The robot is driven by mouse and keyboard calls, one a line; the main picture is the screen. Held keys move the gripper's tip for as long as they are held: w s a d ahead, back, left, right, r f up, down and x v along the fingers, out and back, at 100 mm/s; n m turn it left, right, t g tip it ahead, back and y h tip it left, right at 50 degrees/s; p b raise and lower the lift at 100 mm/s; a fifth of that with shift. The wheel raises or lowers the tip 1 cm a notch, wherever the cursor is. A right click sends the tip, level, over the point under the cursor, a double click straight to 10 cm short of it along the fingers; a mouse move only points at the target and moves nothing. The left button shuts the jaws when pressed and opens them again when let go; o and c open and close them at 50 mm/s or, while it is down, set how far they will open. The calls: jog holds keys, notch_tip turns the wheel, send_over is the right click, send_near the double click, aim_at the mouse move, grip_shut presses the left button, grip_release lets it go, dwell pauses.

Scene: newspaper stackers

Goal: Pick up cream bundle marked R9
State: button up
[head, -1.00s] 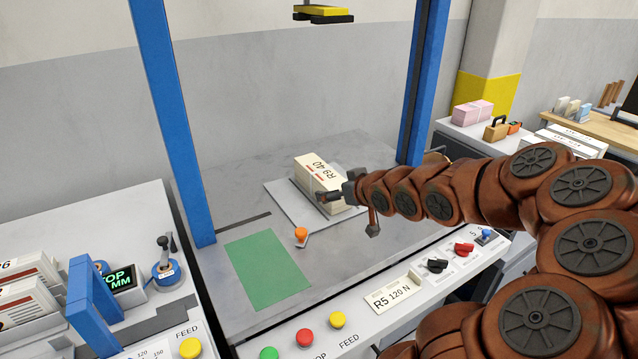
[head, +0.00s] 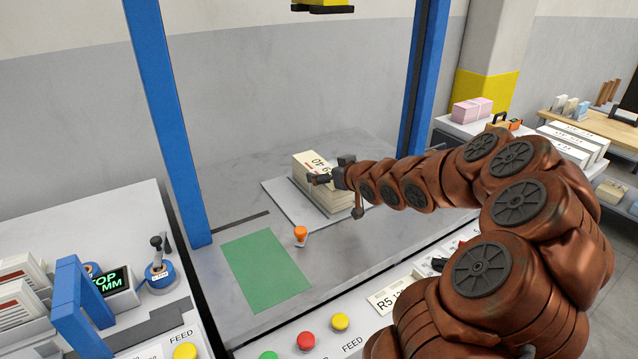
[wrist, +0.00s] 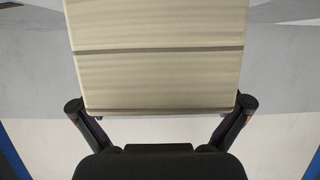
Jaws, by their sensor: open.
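The cream bundle marked R9 (head: 312,167) lies on a grey plate (head: 283,204) on the machine's bed; my gripper hides part of its label. In the wrist view the bundle (wrist: 160,75) fills the upper middle, with dark bands across it. My gripper (head: 332,177) is at the bundle in the head view. In the wrist view its two dark fingers stand spread at the left and right of the bundle's near end. The gripper is open; I cannot tell whether a finger touches the bundle.
Blue uprights (head: 168,120) frame the bed, with a yellow and black head (head: 322,5) overhead. An orange-topped knob (head: 301,235) and a green mat (head: 266,270) lie in front. A button panel (head: 307,340) runs along the front edge. A pink bundle (head: 471,110) sits at the back right.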

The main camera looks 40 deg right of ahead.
jog(key=shift+x, duration=0.95)
jog(key=c, duration=1.9)
